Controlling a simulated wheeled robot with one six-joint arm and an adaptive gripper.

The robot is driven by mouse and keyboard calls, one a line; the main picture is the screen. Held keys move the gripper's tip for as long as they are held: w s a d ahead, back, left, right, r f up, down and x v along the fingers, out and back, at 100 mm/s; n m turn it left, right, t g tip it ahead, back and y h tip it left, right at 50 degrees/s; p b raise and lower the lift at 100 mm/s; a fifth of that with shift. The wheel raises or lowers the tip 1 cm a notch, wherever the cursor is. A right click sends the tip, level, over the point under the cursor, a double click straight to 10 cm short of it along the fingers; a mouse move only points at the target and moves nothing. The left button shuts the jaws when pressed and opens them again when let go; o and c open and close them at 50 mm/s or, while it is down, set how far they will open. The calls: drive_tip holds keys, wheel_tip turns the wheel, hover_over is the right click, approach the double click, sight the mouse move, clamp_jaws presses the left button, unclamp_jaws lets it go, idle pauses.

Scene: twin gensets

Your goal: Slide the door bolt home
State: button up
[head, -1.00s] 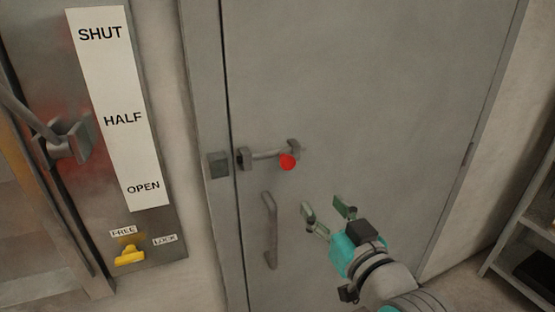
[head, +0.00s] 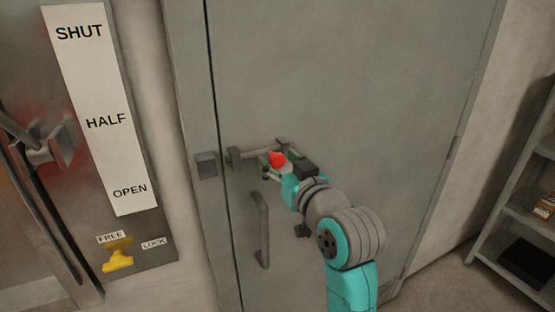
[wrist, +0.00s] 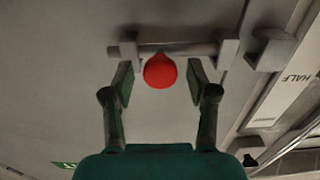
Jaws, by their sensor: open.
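The door bolt (head: 262,153) is a grey bar lying across two brackets on the grey door (head: 340,80). Its red knob (head: 277,159) hangs from the bar. The square keeper (head: 206,164) sits on the frame left of the door edge, with a gap between it and the nearer bracket. My gripper (head: 276,168) is at the bolt in the head view. In the wrist view my gripper (wrist: 160,82) is open, with one finger on each side of the red knob (wrist: 160,71). The bar (wrist: 175,49) runs just beyond the fingertips. I cannot tell whether either finger touches the knob.
A vertical door handle (head: 261,230) is below the bolt. A SHUT/HALF/OPEN plate (head: 100,90) with a lever (head: 40,145) and a yellow FREE/LOCK knob (head: 118,258) is at the left. A shelf (head: 520,200) stands at the right.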

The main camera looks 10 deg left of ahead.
sight(244, 157)
drive_tip(key=shift+w+a, duration=0.35)
drive_tip(key=shift+w, duration=0.1)
clamp_jaws()
drive_tip(key=shift+s+a, duration=0.55)
drive_tip(key=shift+a, duration=0.25)
drive_tip(key=shift+s+a, duration=0.55)
drive_tip(key=shift+a, duration=0.25)
drive_tip(key=shift+s+a, duration=0.55)
drive_tip(key=shift+a, duration=0.25)
unclamp_jaws()
drive_tip(key=shift+s+a, duration=0.1)
drive_tip(key=shift+a, duration=0.05)
